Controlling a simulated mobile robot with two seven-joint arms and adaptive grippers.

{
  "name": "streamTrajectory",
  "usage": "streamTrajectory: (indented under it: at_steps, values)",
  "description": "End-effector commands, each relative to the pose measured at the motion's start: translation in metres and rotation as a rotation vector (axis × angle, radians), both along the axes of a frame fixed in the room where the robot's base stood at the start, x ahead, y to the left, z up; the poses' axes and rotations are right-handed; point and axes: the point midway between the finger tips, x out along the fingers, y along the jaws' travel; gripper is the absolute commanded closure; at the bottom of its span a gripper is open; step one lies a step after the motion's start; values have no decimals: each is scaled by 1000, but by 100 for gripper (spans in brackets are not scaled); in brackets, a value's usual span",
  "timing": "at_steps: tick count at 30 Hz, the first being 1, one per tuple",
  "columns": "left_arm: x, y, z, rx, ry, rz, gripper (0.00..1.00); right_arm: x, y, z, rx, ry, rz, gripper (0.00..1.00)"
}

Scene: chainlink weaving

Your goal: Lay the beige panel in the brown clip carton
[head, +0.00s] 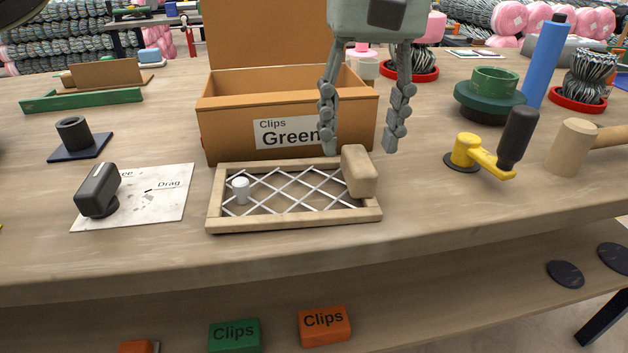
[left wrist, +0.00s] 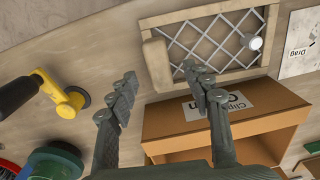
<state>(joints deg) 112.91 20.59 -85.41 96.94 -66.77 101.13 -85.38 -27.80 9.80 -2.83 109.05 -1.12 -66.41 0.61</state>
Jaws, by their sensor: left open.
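The beige panel (head: 290,222) is a flat wooden frame with white crossed wire mesh, lying on the bench in front of the carton. A beige block (head: 360,172) stands on its right end, and a small white knob (head: 240,188) on its left. The brown clip carton (head: 222,120), labelled "Clips Green", stands open behind it with its lid raised. My left gripper (head: 360,142) is open and empty, pointing down in front of the carton, above and behind the block. In the left wrist view, its fingertips (left wrist: 160,75) lie either side of the block (left wrist: 157,65). My right gripper is not in view.
A yellow crank with a black handle (head: 515,138) and a mallet (head: 570,146) stand to the right. A dark tool (head: 97,190) rests on a paper sheet at the left. Green and orange clip boxes (head: 325,325) sit on the lower shelf. Bench between panel and crank is clear.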

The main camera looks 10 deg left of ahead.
Motion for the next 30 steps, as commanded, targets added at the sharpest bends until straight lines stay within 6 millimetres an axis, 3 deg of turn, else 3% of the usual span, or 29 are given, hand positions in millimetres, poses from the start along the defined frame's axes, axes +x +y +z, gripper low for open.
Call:
streamTrajectory:
  at_steps: [7,17,27,30]
  values:
    - [-2,1,-35,0,0,1,50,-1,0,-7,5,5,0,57]
    - [-2,1,-42,-2,-1,1,51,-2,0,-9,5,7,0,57]
    - [-2,0,-42,-2,-1,1,93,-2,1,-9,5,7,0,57]
    - [-2,0,-42,-2,-1,1,100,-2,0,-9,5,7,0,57]
